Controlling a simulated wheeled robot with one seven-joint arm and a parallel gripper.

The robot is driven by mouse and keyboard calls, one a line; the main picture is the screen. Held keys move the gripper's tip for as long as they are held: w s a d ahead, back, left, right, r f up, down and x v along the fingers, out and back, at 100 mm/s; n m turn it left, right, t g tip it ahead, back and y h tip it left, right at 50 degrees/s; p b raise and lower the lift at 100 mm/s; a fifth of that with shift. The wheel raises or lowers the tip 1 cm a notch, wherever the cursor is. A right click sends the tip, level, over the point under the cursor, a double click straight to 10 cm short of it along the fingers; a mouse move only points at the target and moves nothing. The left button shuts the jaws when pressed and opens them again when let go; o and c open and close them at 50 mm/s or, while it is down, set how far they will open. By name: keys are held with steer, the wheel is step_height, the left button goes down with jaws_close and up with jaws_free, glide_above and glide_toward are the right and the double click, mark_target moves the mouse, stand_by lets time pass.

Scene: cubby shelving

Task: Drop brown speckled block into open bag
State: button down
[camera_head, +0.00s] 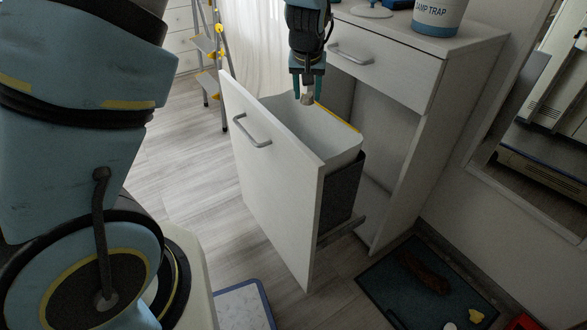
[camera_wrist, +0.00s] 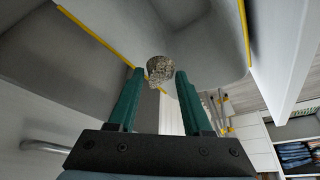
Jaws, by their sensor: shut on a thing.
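My gripper (camera_head: 308,88) points down over the open bag (camera_head: 283,118), a pale liner with a yellow edge inside the pulled-out bin drawer. In the wrist view, the two teal fingers (camera_wrist: 158,98) are shut on the brown speckled block (camera_wrist: 160,69), which sits at their tips. The block also shows in the head view (camera_head: 307,99), small and pale brown, at or just above the bag's opening. The bag's grey inner walls and yellow edge (camera_wrist: 95,35) fill much of the wrist view. The bag's bottom is hidden in the head view.
The drawer's white front panel (camera_head: 270,190) with a handle stands left of the bag. A white cabinet (camera_head: 400,90) with a tub (camera_head: 438,16) on top rises behind and right. A dark mat (camera_head: 425,285) and a blue-edged box (camera_head: 243,303) lie on the floor. A stepladder (camera_head: 208,50) stands behind.

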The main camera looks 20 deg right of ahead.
step_height(320, 180, down, 6)
steer(key=b, duration=0.4)
steer(key=shift+r+b, duration=0.1)
steer(key=shift+b, duration=0.3)
steer(key=shift+c, duration=1.2)
jaws_free()
steer(key=p+v, duration=0.2)
steer(key=v, duration=0.8)
steer(key=shift+s+r, duration=0.2)
steer(key=shift+r, duration=0.15)
steer(key=shift+a, duration=0.1)
